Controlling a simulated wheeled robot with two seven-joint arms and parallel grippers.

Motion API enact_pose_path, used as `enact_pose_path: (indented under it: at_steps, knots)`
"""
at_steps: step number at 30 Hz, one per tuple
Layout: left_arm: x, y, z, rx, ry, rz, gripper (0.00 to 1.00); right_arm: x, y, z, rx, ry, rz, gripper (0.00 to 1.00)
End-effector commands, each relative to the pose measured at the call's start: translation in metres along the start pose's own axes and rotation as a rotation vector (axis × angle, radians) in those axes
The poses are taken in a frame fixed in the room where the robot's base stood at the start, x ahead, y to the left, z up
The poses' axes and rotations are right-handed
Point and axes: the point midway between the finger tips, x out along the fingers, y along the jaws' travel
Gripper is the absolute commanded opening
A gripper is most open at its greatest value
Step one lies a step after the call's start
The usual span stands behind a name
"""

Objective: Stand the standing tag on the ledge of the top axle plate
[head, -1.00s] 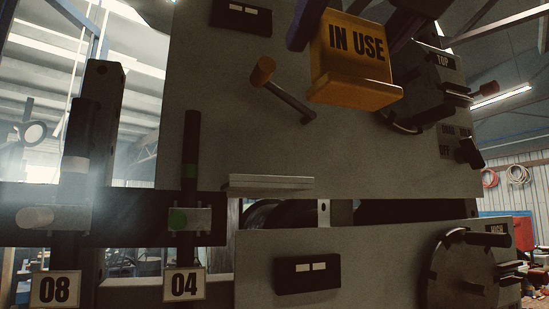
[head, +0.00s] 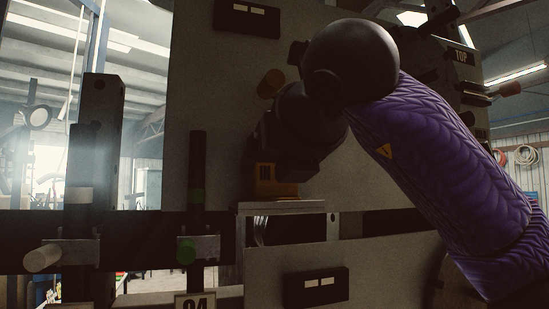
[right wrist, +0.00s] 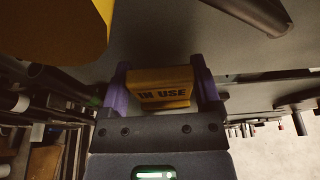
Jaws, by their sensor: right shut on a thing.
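The yellow standing tag (head: 268,184) shows low beside my dark right wrist in the head view, just over the pale ledge (head: 300,207) of the top axle plate (head: 215,130). I cannot tell whether its foot touches the ledge or hangs slightly above it. In the right wrist view the tag (right wrist: 165,86) reads "IN USE" and sits between the two purple fingers of my right gripper (right wrist: 161,78), which is shut on it. In the head view my wrist hides the fingers and part of the tag. My left gripper is not in view.
Dark upright posts (head: 198,170) stand left of the ledge. A lower plate (head: 385,265) lies below.

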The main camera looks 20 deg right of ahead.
Motion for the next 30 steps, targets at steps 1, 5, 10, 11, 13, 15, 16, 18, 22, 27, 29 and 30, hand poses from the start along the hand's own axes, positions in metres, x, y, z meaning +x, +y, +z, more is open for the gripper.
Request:
enact_pose_path:
  at_steps: [1, 5, 10, 11, 13, 15, 16, 18, 22, 27, 29, 30]
  knots:
    - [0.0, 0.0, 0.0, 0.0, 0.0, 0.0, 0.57, 0.0, 0.0, 0.0, 0.0, 0.0, 0.0, 0.25]
    - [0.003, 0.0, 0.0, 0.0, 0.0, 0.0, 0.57, 0.001, 0.0, -0.003, 0.0, 0.0, 0.0, 0.25]
    - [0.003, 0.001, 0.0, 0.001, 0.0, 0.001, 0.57, 0.0, 0.0, -0.003, -0.001, 0.0, 0.0, 1.0]
    - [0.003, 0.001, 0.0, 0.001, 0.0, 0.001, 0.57, 0.0, 0.0, -0.003, -0.001, 0.0, 0.0, 1.0]
    - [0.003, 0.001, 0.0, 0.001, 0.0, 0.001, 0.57, 0.0, 0.0, -0.003, -0.001, 0.0, 0.001, 1.0]
    - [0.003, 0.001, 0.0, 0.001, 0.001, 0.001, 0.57, 0.0, 0.0, -0.002, -0.001, 0.0, 0.0, 1.0]
    - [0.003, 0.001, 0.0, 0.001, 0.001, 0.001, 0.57, 0.0, 0.0, -0.002, -0.001, 0.0, 0.001, 1.0]
    - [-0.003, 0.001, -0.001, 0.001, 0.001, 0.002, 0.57, -0.002, 0.0, 0.003, -0.001, 0.0, 0.001, 1.0]
    - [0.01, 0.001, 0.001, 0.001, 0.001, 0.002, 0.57, -0.022, 0.001, -0.001, 0.0, -0.006, 0.001, 1.0]
    - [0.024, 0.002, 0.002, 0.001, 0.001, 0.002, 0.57, -0.067, 0.001, -0.002, -0.002, -0.006, 0.002, 1.0]
    - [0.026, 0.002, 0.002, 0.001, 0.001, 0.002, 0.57, -0.083, 0.0, -0.001, 0.0, -0.006, 0.001, 1.0]
    - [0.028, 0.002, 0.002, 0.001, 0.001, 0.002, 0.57, -0.092, 0.001, -0.001, -0.001, -0.005, 0.002, 1.0]
